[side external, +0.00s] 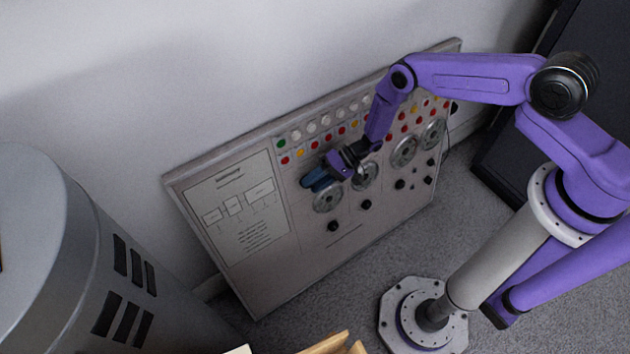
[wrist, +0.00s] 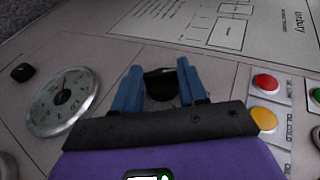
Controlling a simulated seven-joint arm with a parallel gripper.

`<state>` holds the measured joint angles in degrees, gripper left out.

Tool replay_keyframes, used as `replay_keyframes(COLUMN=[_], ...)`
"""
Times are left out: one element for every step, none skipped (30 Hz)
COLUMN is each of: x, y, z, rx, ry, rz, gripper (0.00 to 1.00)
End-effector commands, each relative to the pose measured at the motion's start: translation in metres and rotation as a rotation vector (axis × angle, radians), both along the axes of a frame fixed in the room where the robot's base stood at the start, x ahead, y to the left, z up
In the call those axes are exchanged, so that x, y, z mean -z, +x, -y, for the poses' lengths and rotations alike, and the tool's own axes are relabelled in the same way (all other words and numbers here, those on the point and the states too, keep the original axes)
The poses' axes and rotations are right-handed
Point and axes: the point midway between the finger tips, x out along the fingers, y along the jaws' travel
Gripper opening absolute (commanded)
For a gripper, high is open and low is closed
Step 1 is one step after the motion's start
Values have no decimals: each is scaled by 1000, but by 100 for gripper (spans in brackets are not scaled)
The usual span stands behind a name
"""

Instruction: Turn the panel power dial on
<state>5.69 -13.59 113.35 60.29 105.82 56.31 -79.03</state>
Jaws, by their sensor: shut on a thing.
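The panel (side external: 345,225) is a pale board leaning against the wall, with a printed diagram, gauges, lights and black knobs. In the wrist view, a dark round dial (wrist: 161,85) sits on the panel between my two blue fingers. My gripper (wrist: 160,78) is shut on this dial, one finger on each side. In the side external view, my gripper (side external: 315,180) is at the panel face, between the diagram and the leftmost gauge, and hides the dial. The dial's pointer or marking is not visible, so I cannot tell its setting.
A round gauge (wrist: 64,100) and a black knob (wrist: 22,72) are left of my fingers in the wrist view. Red (wrist: 265,84) and yellow (wrist: 263,119) lights are close on the right. A grey vented cabinet (side external: 80,270) stands at the left of the side view.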

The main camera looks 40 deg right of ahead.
Motion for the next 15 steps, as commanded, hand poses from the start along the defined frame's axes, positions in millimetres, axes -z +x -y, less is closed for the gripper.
replay_keyframes(x=[0, 0, 0, 0, 0, 0, 0, 0, 0, 0, 0, 0, 0, 0, 0], y=[1, 1, 1, 1, 1, 1, 1, 1, 1, 1, 1, 1, 1, 1, 1], z=[1, 1, 1, 1, 1, 1, 1, 1, 1, 1, 1, 1, 1, 1, 1], rx=[4, 4, 4, 5, 5, 5, 5, 5, 5, 5, 5, 4, 4, 4, 4], ry=[5, 6, 6, 5, 5, 5, 5, 5, 5, 5, 5, 5, 5, 5, 5], rz=[1, 1, 1, 2, 2, 2, 2, 2, 2, 2, 2, 1, 1, 1, 1], gripper=[12, 12, 12, 12, 12, 12, 12, 12, 45, 55, 65, 67, 67, 67, 67])
